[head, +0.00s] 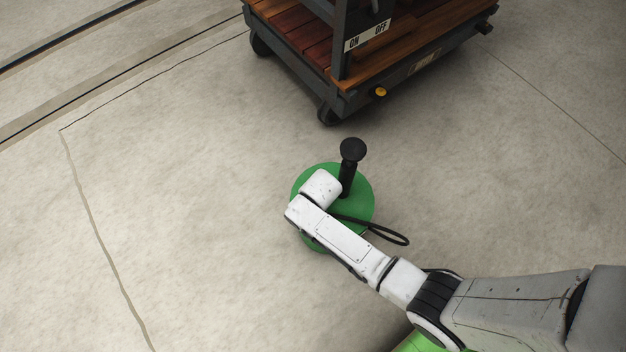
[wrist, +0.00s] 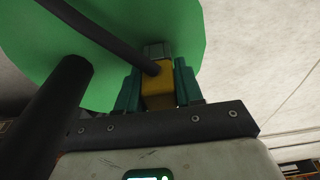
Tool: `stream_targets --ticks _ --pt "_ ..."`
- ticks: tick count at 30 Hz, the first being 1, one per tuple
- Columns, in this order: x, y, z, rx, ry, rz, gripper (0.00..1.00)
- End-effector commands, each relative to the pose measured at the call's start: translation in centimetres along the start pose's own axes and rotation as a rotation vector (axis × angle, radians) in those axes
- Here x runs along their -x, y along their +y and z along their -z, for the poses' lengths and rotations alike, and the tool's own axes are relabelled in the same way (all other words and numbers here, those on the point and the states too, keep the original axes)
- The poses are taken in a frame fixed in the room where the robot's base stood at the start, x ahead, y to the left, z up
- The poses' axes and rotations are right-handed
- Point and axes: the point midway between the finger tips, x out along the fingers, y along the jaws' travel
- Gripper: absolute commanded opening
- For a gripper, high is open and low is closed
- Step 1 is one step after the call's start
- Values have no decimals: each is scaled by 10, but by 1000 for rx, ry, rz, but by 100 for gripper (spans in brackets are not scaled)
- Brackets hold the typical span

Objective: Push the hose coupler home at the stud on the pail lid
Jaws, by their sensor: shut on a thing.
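The green pail lid (head: 359,190) is on the floor side of my arm in the head view, and its green face (wrist: 130,25) fills the upper part of the wrist view. My gripper (wrist: 157,82) has teal fingers shut on the yellow hose coupler (wrist: 158,92). A grey piece (wrist: 153,50) shows at the coupler's far end, close to the lid. I cannot tell whether it is the stud or part of the coupler, nor how deep the coupler sits. A dark hose (wrist: 105,35) runs to the coupler. In the head view my arm hides gripper and coupler.
A black post with a round knob (head: 352,150) rises from the lid, and a dark post (wrist: 55,110) stands close left of my gripper in the wrist view. A black hose loop (head: 385,231) lies right of the lid. A wooden-decked cart (head: 400,65) stands behind. Floor to the left is clear.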

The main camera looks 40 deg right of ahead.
Motion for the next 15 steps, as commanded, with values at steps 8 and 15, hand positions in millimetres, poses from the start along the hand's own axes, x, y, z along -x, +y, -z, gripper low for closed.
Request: stream_targets --ticks 8,15 --pt "-1 0 0 0 0 0 0" --pt "-5 0 -1 0 1 0 42"
